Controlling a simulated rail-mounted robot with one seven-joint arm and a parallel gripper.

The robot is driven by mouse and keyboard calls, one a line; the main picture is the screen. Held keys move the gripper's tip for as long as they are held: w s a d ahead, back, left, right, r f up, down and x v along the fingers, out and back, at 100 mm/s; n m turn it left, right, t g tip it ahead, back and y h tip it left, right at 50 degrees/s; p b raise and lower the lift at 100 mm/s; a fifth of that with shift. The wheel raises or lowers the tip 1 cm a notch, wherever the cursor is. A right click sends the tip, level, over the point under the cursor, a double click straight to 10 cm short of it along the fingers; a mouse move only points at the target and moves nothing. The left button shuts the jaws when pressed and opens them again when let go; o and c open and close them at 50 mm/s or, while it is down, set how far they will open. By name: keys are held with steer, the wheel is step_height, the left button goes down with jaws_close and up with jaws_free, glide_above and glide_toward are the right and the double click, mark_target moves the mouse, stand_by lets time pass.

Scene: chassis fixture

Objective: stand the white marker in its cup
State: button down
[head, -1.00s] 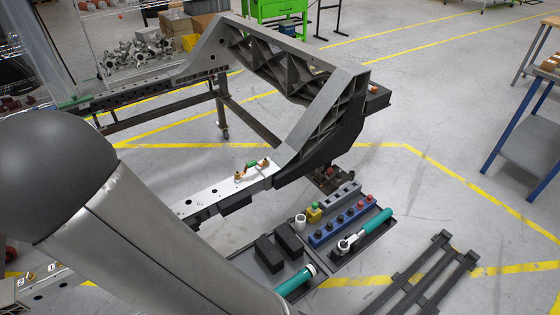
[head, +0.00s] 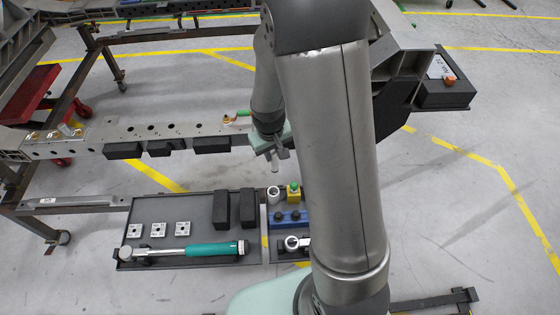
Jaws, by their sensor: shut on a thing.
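My gripper (head: 272,150) is shut on the white marker (head: 275,165) and points downward. The marker's pale lower end hangs below the fingers, close to vertical in the picture; its upper part is hidden by the gripper.
A yellow block with a green top (head: 294,192) stands right beside the cup. The blue rack (head: 289,219) is partly hidden by my arm. A dark tray (head: 190,205) to the left holds black blocks and a teal-handled wrench (head: 212,249). The chassis beam (head: 165,133) runs behind.

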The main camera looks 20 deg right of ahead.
mark_target(273, 168)
steer(key=shift+s+d+f+n+g+y+b, duration=0.1)
steer(key=shift+s+f+n+g+y+b, duration=0.05)
steer(key=shift+f, duration=0.3)
steer(key=shift+s+f+n+g+y+b, duration=0.1)
steer(key=shift+f+n+g+y+b, duration=0.05)
steer(key=shift+f, duration=0.25)
steer(key=shift+s+a+f+n+g+b, duration=0.15)
steer(key=shift+a+f+n+g+b, duration=0.2)
steer(key=shift+a+f+n, duration=0.1)
steer(key=shift+d+f+b, duration=0.1)
steer(key=shift+f+b, duration=1.25)
steer(key=shift+f, duration=0.75)
step_height(273, 168, down, 6)
steer(key=b, duration=0.5)
steer(key=c, duration=1.2)
jaws_free()
steer(key=shift+o, duration=0.2)
